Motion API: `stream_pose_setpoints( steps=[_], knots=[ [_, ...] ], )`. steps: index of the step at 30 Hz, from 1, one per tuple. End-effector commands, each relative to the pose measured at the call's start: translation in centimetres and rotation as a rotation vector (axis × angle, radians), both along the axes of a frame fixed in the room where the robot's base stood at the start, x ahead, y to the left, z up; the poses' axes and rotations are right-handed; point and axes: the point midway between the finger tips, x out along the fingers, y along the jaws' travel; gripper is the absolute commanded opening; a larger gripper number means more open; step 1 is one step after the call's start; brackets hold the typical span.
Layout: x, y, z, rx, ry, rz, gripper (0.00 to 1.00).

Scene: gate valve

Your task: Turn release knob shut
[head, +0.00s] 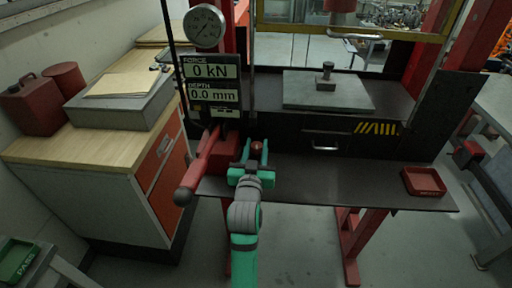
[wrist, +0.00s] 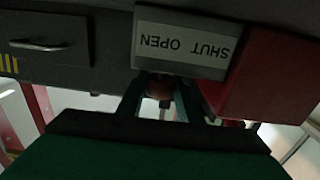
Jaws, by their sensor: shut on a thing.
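The release knob is a small dark red ball. It shows between the fingers of my gripper in the head view (head: 257,147) and, partly hidden, in the wrist view (wrist: 160,88). My gripper (head: 256,158) is shut on the knob, at the front of the press beside the red pump block (head: 222,153). The fingers also show in the wrist view (wrist: 160,98). A light label plate (wrist: 186,42) reading "SHUT OPEN" appears upside down just above the knob in the wrist view. I cannot tell how far the knob is turned.
A red pump lever (head: 198,165) with a dark grip sticks out left of my gripper. The display (head: 211,84) reads 0 kN and 0.0 mm, under a round gauge (head: 204,26). A red tray (head: 424,181) sits on the shelf's right; the shelf between is clear.

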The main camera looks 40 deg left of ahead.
Motion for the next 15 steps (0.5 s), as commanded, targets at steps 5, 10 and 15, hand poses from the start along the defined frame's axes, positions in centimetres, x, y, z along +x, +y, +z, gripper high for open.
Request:
stream_pose_setpoints(
  steps=[5,10,15],
  knots=[
    [-0.15,0.22,-0.29,-0.005,0.004,-0.068,0.10],
    [-0.17,0.12,-0.27,-0.004,0.004,-0.127,0.10],
    [-0.25,0.13,-0.21,-0.001,0.001,-0.150,0.10]
  ],
)
